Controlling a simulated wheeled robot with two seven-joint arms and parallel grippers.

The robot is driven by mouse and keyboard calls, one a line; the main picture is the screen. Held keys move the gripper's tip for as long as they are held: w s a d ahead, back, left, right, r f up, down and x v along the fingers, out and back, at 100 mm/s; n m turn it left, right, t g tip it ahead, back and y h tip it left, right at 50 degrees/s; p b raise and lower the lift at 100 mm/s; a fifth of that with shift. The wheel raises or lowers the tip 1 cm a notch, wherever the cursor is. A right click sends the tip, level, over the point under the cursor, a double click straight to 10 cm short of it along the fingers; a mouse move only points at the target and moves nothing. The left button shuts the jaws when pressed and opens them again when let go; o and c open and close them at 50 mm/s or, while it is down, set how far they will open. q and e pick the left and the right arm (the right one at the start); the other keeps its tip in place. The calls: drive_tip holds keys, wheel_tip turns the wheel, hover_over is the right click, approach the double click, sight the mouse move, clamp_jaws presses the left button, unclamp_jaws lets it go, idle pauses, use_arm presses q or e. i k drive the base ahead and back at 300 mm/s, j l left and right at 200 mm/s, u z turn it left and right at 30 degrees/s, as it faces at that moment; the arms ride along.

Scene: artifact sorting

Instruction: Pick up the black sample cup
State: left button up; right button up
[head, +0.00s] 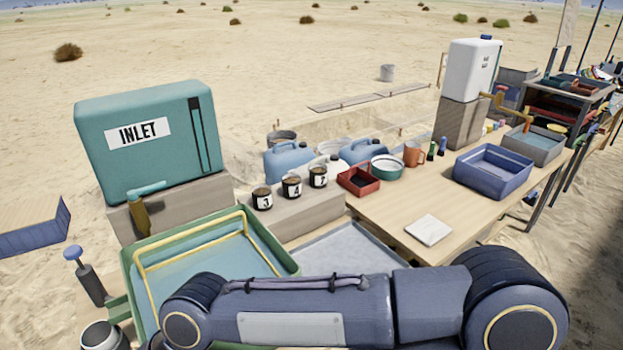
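Three small dark cups stand upright in a row on a pale block (300,215) in the middle of the head view. Each has a white label: the cup marked 3 (262,198), the cup marked 4 (292,187) and the cup that seems to be marked 2 (318,177). All three look black or dark brown, and I cannot tell which one is the black sample cup. One of my arms lies across the bottom of the view, apart from the cups. Neither gripper is in view.
A green-rimmed tray (135,262) lies left of the block, below the teal INLET tank (150,170). A red box (345,185), a green bowl (386,167) and a blue bin (478,180) stand on the wooden table (385,210). Blue jugs (288,165) stand behind the cups.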

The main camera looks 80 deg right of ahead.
sight(318, 177)
drive_tip(key=z, duration=2.8)
